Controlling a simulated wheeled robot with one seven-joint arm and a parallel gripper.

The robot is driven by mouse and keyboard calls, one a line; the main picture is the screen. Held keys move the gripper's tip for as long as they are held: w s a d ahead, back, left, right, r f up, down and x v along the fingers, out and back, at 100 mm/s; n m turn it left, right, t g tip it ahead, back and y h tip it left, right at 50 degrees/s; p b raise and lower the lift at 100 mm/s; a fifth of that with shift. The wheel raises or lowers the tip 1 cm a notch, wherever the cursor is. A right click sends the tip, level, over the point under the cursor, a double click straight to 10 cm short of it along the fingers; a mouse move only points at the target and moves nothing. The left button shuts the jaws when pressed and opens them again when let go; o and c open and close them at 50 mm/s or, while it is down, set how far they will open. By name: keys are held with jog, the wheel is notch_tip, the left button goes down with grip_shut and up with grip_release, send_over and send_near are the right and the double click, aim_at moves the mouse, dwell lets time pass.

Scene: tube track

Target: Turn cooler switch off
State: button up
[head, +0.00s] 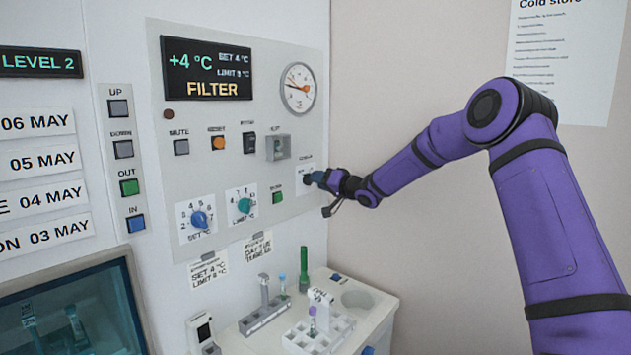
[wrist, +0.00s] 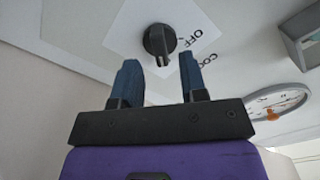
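The cooler switch is a dark rotary knob (wrist: 160,42) on a white label in the wrist view. The label (wrist: 200,30) reads "OFF" and part of a word starting "COO". The knob's pointer ridge points toward my gripper, between the fingers' line and not at "OFF". My gripper (wrist: 161,72) is open, with its two blue fingers apart on either side of the knob's near end, and nothing is held. In the head view my gripper (head: 318,177) is at the panel's right edge, in front of the cooler label (head: 305,171), and largely covers the knob.
The panel (head: 230,150) holds a "+4 °C" display (head: 207,66), a round gauge (head: 298,88), several buttons, a covered switch (head: 278,147) and two blue-green dials (head: 244,205). The gauge also shows in the wrist view (wrist: 277,101). Below stands a bench (head: 385,310) with tube racks.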

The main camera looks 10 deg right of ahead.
jog(key=shift+x, duration=1.1)
grip_shut()
jog(key=shift+n, duration=0.4)
jog(key=shift+s+a+n, duration=0.1)
jog(key=shift+a+n, duration=0.05)
jog(key=shift+n, duration=3.65)
jog(key=shift+s+a+n, duration=0.1)
jog(key=shift+n, duration=3.7)
